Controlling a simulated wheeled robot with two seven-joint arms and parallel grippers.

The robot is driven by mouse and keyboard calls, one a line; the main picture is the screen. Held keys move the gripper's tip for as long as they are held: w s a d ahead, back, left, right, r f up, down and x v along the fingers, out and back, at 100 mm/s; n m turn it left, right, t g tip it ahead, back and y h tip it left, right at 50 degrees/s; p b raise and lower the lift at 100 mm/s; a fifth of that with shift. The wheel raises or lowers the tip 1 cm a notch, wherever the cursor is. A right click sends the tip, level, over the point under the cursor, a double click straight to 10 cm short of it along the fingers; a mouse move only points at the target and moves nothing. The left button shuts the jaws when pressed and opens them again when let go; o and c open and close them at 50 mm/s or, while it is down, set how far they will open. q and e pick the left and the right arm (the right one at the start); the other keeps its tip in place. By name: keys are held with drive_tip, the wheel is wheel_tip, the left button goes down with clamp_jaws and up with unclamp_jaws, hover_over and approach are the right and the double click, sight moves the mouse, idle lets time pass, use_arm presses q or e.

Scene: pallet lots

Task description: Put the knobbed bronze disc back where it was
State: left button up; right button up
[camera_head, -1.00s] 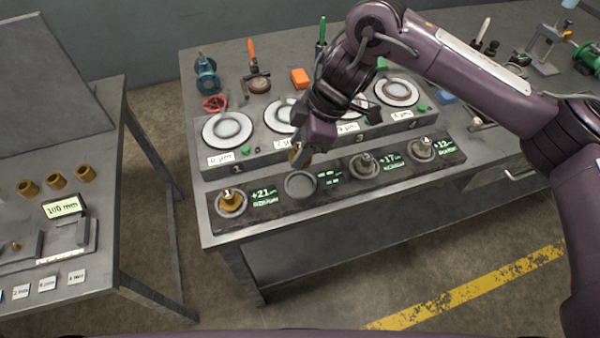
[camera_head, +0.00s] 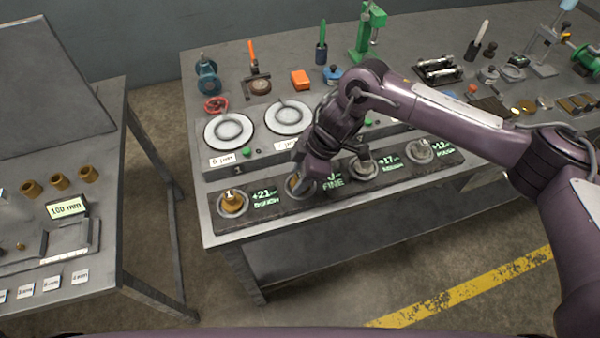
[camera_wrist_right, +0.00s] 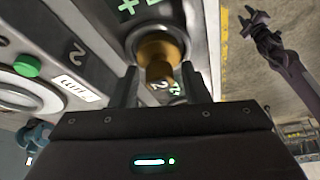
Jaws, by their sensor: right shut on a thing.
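The knobbed bronze disc (camera_head: 292,184), marked 2, is between the fingers of my right gripper (camera_head: 303,190) at the second round seat of the dark strip (camera_head: 266,221). In the right wrist view the disc (camera_wrist_right: 160,50) is seen within the grey ring of that seat (camera_wrist_right: 133,40), and the fingers of my right gripper (camera_wrist_right: 160,85) close on its knob. I cannot tell whether the disc is fully down. A purple arm, likely my left, shows small in the wrist view with its gripper (camera_wrist_right: 254,20); its jaw state is unclear.
Another bronze piece (camera_head: 232,201), marked 1, stands in the first seat. Behind, a grey block (camera_head: 219,172) carries round white-rimmed plates (camera_head: 228,130). Tools stand farther back.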

drive_tip(key=o, duration=1.3)
drive_tip(key=shift+f, duration=0.1)
drive_tip(key=b+v, duration=0.1)
drive_tip(key=v, duration=1.1)
drive_tip(key=shift+d, duration=0.1)
